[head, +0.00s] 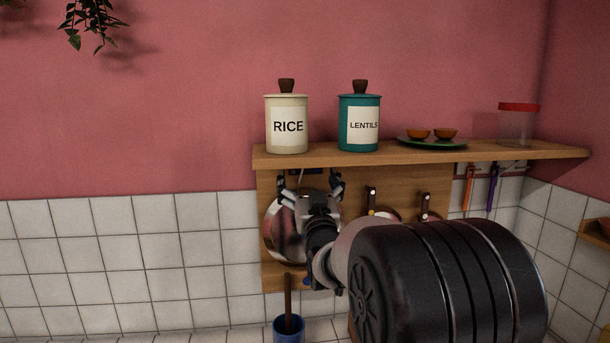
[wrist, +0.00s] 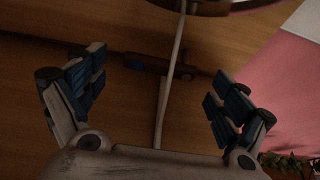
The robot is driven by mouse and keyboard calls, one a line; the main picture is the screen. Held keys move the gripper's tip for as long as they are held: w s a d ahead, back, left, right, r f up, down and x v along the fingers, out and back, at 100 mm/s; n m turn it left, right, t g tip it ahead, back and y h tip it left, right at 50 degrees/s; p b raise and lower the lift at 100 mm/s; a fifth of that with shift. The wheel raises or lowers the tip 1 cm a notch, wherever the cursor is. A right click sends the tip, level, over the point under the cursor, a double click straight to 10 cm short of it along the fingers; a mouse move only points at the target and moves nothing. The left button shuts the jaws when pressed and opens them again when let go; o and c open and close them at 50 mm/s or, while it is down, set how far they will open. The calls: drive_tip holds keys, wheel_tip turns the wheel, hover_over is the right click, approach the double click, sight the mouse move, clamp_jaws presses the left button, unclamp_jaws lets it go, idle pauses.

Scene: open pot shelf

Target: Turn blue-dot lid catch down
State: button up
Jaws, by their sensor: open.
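A steel round lid (head: 279,235) hangs at the left of the wooden backboard (head: 352,184) below the shelf, partly hidden by my arm. My gripper (head: 309,178) is in front of its upper part, just under the shelf, with its fingers spread. In the wrist view my gripper (wrist: 158,80) is open and empty. A dark narrow catch (wrist: 155,65) lies in the gap between the fingers, apart from both. Two more catches, one with a yellowish dot (head: 371,212) and one with a pale dot (head: 425,216), are to the right.
The wooden shelf (head: 420,158) is close above my gripper. It carries a RICE canister (head: 286,127), a LENTILS canister (head: 359,125), a green plate (head: 432,144) with two bowls and a red-capped jar (head: 517,127). A blue pot (head: 289,329) with a stick stands below.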

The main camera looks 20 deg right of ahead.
sight(305, 171)
drive_tip(key=shift+x, duration=1.05)
drive_tip(key=shift+c, duration=0.4)
drive_tip(key=c, duration=1.4)
